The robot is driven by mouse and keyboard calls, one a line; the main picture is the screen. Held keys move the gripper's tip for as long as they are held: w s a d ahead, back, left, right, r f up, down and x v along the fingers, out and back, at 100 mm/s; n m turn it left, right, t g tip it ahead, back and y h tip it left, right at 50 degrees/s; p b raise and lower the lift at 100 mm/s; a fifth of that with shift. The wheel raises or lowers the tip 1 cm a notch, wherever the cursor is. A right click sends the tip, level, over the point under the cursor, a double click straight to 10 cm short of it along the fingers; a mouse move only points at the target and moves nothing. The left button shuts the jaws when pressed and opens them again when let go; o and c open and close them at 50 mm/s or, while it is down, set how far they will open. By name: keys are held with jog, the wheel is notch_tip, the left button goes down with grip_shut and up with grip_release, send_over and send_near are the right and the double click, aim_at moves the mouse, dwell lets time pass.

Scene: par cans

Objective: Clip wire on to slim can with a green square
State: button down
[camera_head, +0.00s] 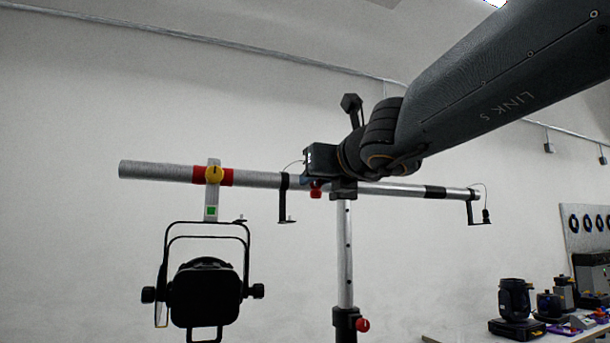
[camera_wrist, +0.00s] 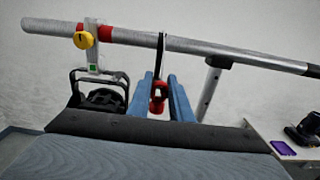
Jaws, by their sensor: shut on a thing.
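The black can lamp (camera_head: 207,293) hangs from the bar on a grey bracket with a green square (camera_head: 211,211); it also shows in the wrist view (camera_wrist: 104,99). My gripper (camera_wrist: 159,95) is shut on a red clip (camera_wrist: 157,106), which sits between its two blue fingers. In the head view my gripper (camera_head: 312,163) is right of the lamp, close to the bar. A thin wire (camera_head: 293,164) runs from near a black strap on the bar toward my gripper. The clip is apart from the lamp. Whether its gate is open is too small to tell.
The silver bar (camera_head: 145,169) crosses the view on an upright stand (camera_head: 345,260). A yellow knob (camera_head: 214,174) tops the bracket. A black hook (camera_head: 284,205) hangs between lamp and stand. Another hook (camera_head: 470,212) with a wire hangs far right. A cluttered bench (camera_head: 490,337) stands lower right.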

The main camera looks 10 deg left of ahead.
jog(key=shift+s+d, duration=0.35)
jog(key=shift+s, duration=0.3)
jog(key=shift+f, duration=0.35)
jog(key=shift+w+a+f+b, duration=0.1)
jog(key=shift+w+a+b, duration=1)
jog(key=shift+a, duration=2.2)
jog(key=shift+w+a+b, duration=0.25)
jog(key=shift+w+a, duration=1.6)
jog(key=shift+a, duration=1.4)
jog(key=shift+w+a+f+b, duration=0.1)
jog(key=shift+w+a+b, duration=1)
jog(key=shift+a, duration=2.2)
jog(key=shift+w+p, duration=0.4)
jog(key=shift+f+b, duration=0.35)
jog(key=shift+f, duration=0.05)
